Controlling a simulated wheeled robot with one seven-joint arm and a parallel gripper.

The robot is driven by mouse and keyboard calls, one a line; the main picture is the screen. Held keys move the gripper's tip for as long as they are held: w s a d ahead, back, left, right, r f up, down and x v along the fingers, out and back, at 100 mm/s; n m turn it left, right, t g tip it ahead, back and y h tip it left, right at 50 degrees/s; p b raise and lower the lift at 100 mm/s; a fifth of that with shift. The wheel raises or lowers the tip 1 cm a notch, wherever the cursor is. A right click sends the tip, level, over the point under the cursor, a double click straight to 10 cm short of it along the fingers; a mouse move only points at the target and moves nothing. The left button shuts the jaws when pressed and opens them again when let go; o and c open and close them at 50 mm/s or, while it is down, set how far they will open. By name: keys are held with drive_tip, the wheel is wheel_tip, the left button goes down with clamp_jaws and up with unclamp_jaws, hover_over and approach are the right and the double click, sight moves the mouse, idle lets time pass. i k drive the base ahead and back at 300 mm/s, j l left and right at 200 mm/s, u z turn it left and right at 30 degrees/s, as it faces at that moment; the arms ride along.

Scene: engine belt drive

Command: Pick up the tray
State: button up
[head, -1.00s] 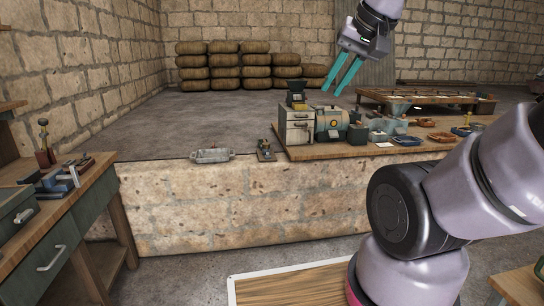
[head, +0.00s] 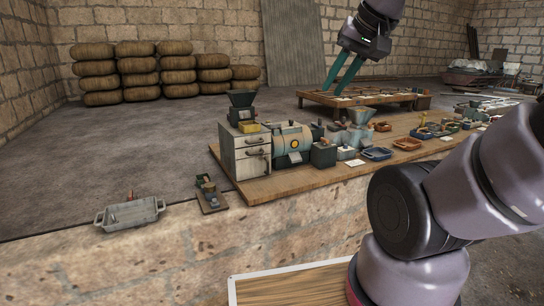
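A grey metal tray (head: 131,214) with a handle at each end sits on top of the low stone wall at the lower left in the head view. A small reddish item shows at its back edge; I cannot tell whether it is inside or behind. My gripper (head: 337,88), with two teal fingers, is raised at the upper middle, far right of the tray in the picture. Its fingers are apart with nothing between them, so it is open and empty.
A small dark holder (head: 211,196) stands on the wall right of the tray. A wooden bench top (head: 290,180) carries a drawer cabinet (head: 249,152), a cylindrical machine (head: 290,143) and several small coloured trays. Wall top around the grey tray is mostly clear.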

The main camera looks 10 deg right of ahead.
sight(407, 144)
drive_tip(key=i+l+z, duration=0.1)
drive_tip(key=i+z, duration=0.45)
drive_tip(key=z, duration=0.15)
drive_tip(key=i+z, duration=0.35)
drive_tip(key=i+l, duration=0.15)
drive_tip(key=i, duration=0.2)
drive_tip(key=i+l, duration=0.2)
drive_tip(key=i, duration=0.15)
drive_tip(key=i+l+u, duration=0.35)
drive_tip(key=l, duration=0.35)
drive_tip(key=i+l+u, duration=0.4)
drive_tip(key=l, duration=0.4)
drive_tip(key=i+l, duration=0.1)
drive_tip(key=l, duration=0.3)
drive_tip(key=i+l+u, duration=0.15)
drive_tip(key=l, duration=0.25)
drive_tip(key=k, duration=0.05)
